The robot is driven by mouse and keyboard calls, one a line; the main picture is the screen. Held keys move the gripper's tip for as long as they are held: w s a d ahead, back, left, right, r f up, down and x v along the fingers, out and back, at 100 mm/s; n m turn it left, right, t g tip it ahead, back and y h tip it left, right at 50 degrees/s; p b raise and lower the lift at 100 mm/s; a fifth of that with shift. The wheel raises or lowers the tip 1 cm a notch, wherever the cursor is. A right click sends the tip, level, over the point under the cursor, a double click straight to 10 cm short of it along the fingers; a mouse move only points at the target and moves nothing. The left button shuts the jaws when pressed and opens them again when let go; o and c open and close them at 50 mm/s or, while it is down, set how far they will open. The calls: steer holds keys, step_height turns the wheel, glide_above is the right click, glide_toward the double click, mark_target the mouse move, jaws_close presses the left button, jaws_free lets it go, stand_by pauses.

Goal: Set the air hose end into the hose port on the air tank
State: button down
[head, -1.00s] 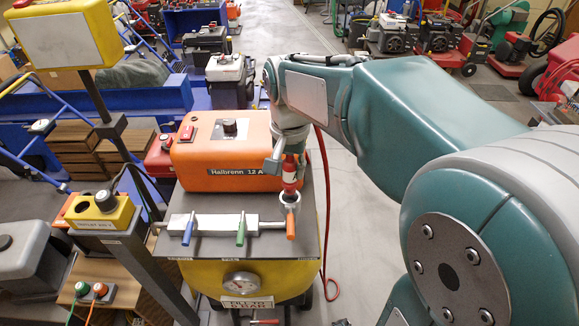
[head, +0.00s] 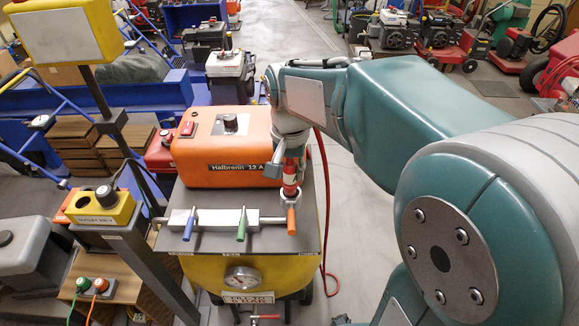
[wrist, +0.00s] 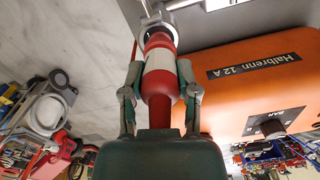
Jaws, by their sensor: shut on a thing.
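My gripper (head: 290,164) is shut on the red air hose end (head: 290,180), which has a white band. The wrist view shows my gripper (wrist: 160,92) with a finger on each side of the hose end (wrist: 158,68). The hose end points down at the hose port (head: 290,195), a metal ring at the right end of the air tank's valve bar. In the wrist view its tip meets the ring of the port (wrist: 156,30). How deep it sits is hidden. The yellow air tank (head: 247,277) has a dark top plate.
An orange Halbrenn 12 A box (head: 225,150) stands close behind and left of my gripper. Blue, green and orange levers line the valve bar (head: 215,215). A red hose (head: 325,220) hangs to the floor.

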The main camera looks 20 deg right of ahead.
steer(key=shift+f, duration=1.2)
steer(key=shift+c, duration=1.4)
jaws_free()
step_height(320, 180, up, 12)
steer(key=shift+f, duration=0.1)
steer(key=shift+s, duration=0.45)
steer(key=s+f+n+t, duration=0.2)
steer(key=s+f+n, duration=0.1)
steer(key=s, duration=0.3)
steer(key=s+f+n+t, duration=0.3)
steer(key=s, duration=0.4)
steer(key=shift+n+t, duration=0.3)
steer(key=shift+r, duration=0.1)
